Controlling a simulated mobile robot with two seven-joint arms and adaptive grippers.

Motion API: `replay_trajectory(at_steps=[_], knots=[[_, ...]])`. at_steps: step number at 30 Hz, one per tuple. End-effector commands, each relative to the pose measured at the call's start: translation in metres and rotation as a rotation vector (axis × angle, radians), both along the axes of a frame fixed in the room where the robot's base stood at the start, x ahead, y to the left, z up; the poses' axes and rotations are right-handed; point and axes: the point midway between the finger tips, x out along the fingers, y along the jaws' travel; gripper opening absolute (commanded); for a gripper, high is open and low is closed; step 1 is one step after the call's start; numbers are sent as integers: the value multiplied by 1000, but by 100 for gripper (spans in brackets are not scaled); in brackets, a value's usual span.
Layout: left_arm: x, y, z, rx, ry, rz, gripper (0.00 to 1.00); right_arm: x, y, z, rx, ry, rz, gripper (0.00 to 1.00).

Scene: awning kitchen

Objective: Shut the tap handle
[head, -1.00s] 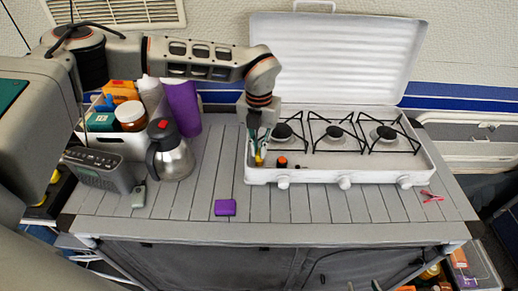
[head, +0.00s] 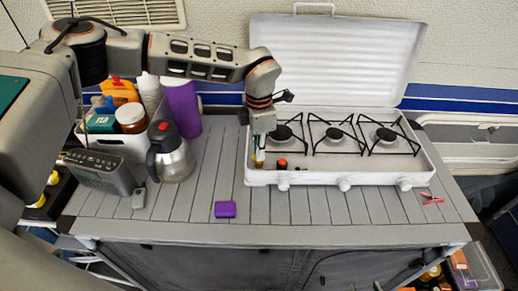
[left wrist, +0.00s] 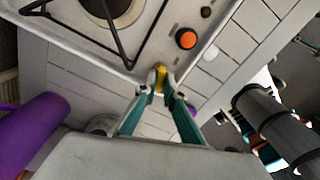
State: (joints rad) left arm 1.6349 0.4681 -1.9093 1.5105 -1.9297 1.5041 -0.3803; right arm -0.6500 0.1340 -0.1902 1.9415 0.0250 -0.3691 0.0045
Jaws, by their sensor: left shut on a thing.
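A small yellow tap handle (left wrist: 160,78) sits at the edge of the white stove, partly covered by my fingers. My left gripper (left wrist: 161,86) is shut on it in the left wrist view, one teal finger on each side. In the head view, my left gripper (head: 259,156) points down at the stove's left front corner, with only a sliver of yellow showing. The white stove (head: 300,176) has its lid raised. My right gripper is in neither view.
An orange button (head: 282,163) is on the stove close to the gripper. A steel jug (head: 174,160), a purple bottle (head: 183,108) and a radio (head: 100,172) stand left.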

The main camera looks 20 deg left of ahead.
Motion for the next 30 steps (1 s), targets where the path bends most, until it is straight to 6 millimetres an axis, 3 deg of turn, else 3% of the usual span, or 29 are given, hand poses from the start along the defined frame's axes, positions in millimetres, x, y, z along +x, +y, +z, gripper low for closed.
replay_trajectory(at_steps=[12, 30], knots=[[1, 0, 1, 0, -2, -269, 0, -5, -2, -5, -4, 20, -5, 40], [1, -1, 1, -1, -2, -345, 0, -6, -3, -5, -4, 22, -10, 40]])
